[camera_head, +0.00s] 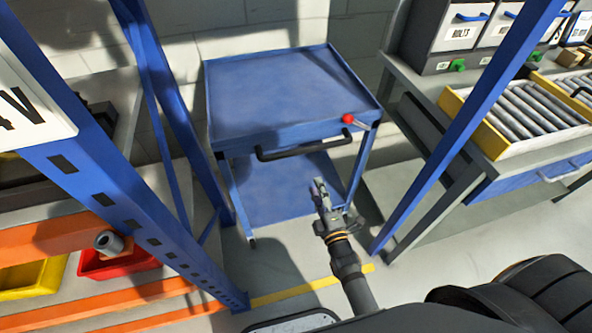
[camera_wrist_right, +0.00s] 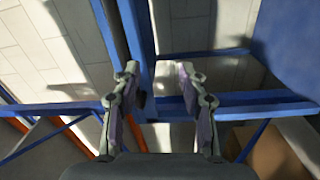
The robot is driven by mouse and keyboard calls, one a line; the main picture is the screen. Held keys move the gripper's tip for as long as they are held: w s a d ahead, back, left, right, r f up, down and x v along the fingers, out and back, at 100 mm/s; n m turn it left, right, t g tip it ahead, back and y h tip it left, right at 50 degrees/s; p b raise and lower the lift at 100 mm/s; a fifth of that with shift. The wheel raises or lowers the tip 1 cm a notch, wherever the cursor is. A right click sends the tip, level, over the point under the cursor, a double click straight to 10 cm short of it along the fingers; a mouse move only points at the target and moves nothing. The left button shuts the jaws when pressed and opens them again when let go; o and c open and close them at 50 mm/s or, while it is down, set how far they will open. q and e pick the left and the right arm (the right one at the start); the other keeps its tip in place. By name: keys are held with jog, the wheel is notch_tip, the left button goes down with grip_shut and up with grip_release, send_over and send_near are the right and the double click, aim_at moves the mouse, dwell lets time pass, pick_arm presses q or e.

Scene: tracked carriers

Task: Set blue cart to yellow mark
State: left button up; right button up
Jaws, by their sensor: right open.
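The blue cart (camera_head: 285,90) stands between the rack uprights against the block wall, with an empty top tray and a lower shelf (camera_head: 280,190). Its black handle (camera_head: 303,146) crosses the near side, and a red-knobbed lever (camera_head: 348,118) sits at the near right corner. A yellow mark (camera_head: 295,291) runs as a floor line in front of the cart, partly hidden by my right arm. My right gripper (camera_head: 319,190) is open and empty, apart from the handle and nearer to me in the picture. Its two fingers show spread in the wrist view (camera_wrist_right: 157,70). My left gripper is out of view.
A blue rack upright (camera_head: 110,190) stands left of the cart, beside a red bin (camera_head: 118,262) and a yellow bin (camera_head: 35,278). Another blue post (camera_head: 465,125) stands at right, before a bench with a roller tray (camera_head: 530,112). Floor before the cart looks clear.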

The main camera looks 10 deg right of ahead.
jog(key=n+t, duration=0.2)
send_near(307, 150)
jog(key=x, duration=0.7)
jog(key=f+x, duration=0.1)
jog(key=x, duration=0.2)
jog(key=shift+w+d+r, duration=0.1)
jog(key=shift+w, duration=0.2)
grip_shut()
